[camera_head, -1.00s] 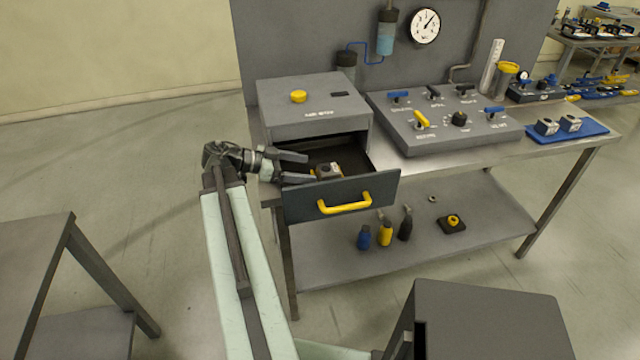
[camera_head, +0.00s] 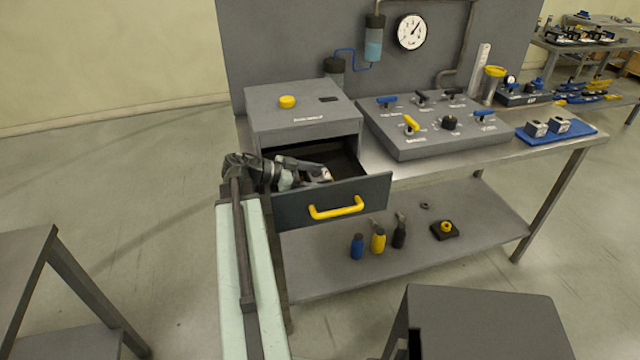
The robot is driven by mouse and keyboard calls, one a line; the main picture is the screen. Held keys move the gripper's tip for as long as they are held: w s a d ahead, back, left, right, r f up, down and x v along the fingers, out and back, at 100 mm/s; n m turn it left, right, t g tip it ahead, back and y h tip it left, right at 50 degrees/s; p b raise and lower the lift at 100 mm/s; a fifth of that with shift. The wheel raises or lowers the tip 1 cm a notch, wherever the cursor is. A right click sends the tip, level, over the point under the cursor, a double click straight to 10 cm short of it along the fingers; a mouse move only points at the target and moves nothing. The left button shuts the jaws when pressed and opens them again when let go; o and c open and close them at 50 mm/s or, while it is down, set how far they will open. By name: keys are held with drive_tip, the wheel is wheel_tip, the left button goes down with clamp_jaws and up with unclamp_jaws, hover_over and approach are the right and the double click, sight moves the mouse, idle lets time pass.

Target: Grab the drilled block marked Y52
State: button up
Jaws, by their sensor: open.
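A small grey block (camera_head: 326,175) lies inside the open drawer (camera_head: 375,190) under the grey cabinet. Its marking is too small to read, so I cannot tell whether it is Y52. My gripper (camera_head: 322,174) is inside the drawer with its jaws open, right at the block, and the fingers hide much of it. Two more grey blocks, one (camera_head: 537,128) and another (camera_head: 559,125), stand on a blue tray (camera_head: 583,130) at the right end of the bench. Their markings are unreadable too.
The drawer has a yellow handle (camera_head: 337,208) and sticks out from the grey cabinet (camera_head: 300,117). A control panel (camera_head: 440,140) with levers stands to its right. Bottles (camera_head: 378,241) stand on the lower shelf. A dark box (camera_head: 485,320) stands in front.

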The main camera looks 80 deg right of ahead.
sight(319, 174)
clamp_jaws()
wheel_tip(319, 174, up, 10)
drive_tip(key=p, duration=1)
drive_tip(key=shift+r, duration=0.2)
